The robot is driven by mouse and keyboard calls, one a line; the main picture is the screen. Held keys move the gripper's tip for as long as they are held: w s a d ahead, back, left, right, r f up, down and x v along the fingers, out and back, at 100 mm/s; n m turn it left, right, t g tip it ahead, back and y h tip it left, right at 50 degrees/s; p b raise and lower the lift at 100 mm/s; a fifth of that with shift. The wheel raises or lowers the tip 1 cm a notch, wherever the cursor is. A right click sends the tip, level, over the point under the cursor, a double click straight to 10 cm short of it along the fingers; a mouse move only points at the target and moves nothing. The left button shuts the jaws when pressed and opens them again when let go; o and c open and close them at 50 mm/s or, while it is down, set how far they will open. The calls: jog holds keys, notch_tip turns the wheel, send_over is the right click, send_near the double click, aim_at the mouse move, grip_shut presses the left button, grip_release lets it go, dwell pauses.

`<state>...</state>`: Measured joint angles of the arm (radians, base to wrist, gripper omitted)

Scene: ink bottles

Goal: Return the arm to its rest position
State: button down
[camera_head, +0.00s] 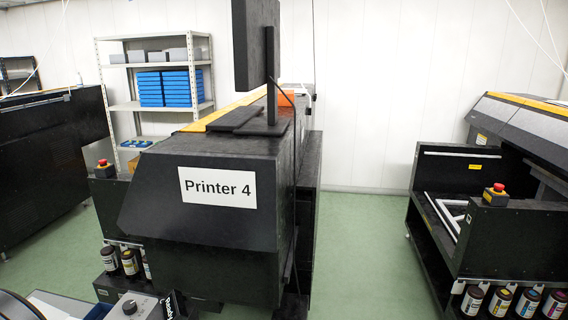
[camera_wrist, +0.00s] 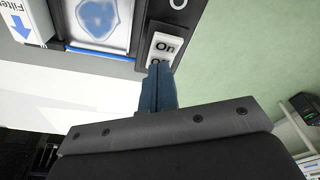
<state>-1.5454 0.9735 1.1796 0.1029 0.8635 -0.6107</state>
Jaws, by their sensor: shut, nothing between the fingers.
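My gripper (camera_wrist: 157,72) shows in the wrist view, its two blue fingers together with nothing between them. The fingertips are at the lower edge of a white rocker switch (camera_wrist: 164,43) marked "On" and cover part of its lower lettering. I cannot tell whether they touch it. My gripper cannot be made out in the head view.
A dark printer labelled "Printer 4" (camera_head: 217,188) stands ahead, with ink bottles (camera_head: 130,262) at its lower left. Another printer (camera_head: 505,230) with several bottles stands right. Green floor (camera_head: 365,250) between them is clear. A panel labelled "Filter" (camera_wrist: 22,20) is near my gripper.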

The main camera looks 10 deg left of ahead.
notch_tip(320, 180, up, 14)
jog(key=d+n, duration=0.3)
jog(key=n, duration=0.5)
jog(key=shift+r+t, duration=0.15)
jog(key=shift+t, duration=0.15)
dwell(0.6)
